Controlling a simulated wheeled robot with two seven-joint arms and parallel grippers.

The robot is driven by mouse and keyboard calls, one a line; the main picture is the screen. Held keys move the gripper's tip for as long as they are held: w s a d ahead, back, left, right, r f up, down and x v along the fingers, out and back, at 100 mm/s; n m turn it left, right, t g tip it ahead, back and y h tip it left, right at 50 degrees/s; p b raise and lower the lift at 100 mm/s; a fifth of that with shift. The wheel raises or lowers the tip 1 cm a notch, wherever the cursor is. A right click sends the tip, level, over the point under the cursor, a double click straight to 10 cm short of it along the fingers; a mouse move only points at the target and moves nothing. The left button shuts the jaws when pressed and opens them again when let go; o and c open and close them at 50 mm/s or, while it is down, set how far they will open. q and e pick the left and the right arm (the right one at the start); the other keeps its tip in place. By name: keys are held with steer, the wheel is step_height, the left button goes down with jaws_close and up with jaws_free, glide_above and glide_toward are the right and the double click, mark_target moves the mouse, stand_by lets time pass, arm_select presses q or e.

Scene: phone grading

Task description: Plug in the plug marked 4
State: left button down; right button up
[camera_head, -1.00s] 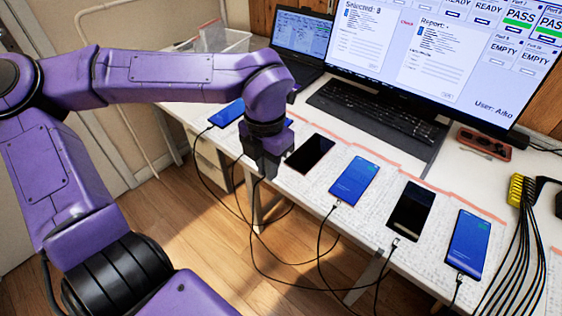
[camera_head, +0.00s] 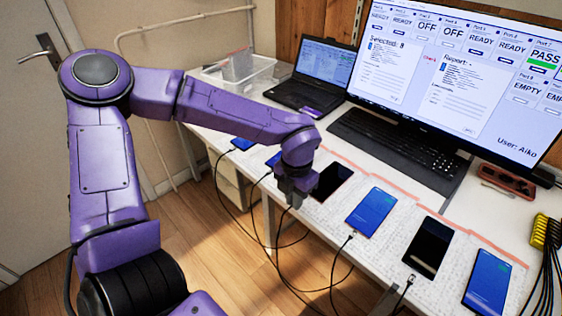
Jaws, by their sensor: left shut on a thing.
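My left gripper (camera_head: 292,198) is low over the front edge of the table, just left of a phone with a dark screen (camera_head: 332,182). It is shut on a cable plug, which the fingers mostly hide; a black cable (camera_head: 277,243) hangs below it. I cannot read any number on the plug, nor tell whether its tip touches the phone. To the right lie a blue-screen phone (camera_head: 371,212), a dark phone (camera_head: 427,248) and another blue-screen phone (camera_head: 487,283). Plugs stand at the near ends of the first blue one and the dark one. My right gripper is out of view.
Two more blue-screen phones (camera_head: 242,143) lie behind my left arm. A keyboard (camera_head: 388,145), monitor (camera_head: 450,70) and laptop (camera_head: 308,75) stand at the back. A yellow connector block (camera_head: 540,232) with black cables is at the right edge. Cables hang in loops before the table.

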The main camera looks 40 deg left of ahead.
mark_target(304, 204)
arm_select(q)
steer(key=shift+w, duration=0.8)
steer(key=shift+w+d, duration=0.25)
steer(key=shift+w, duration=0.2)
steer(key=shift+f+b, duration=1.35)
steer(key=shift+b, duration=0.15)
steer(key=shift+r, duration=0.1)
steer(key=shift+w+p, duration=0.5)
steer(key=shift+w+p, duration=0.15)
steer(key=shift+p, duration=0.45)
stand_by(1.0)
steer(key=c, duration=1.1)
jaws_free()
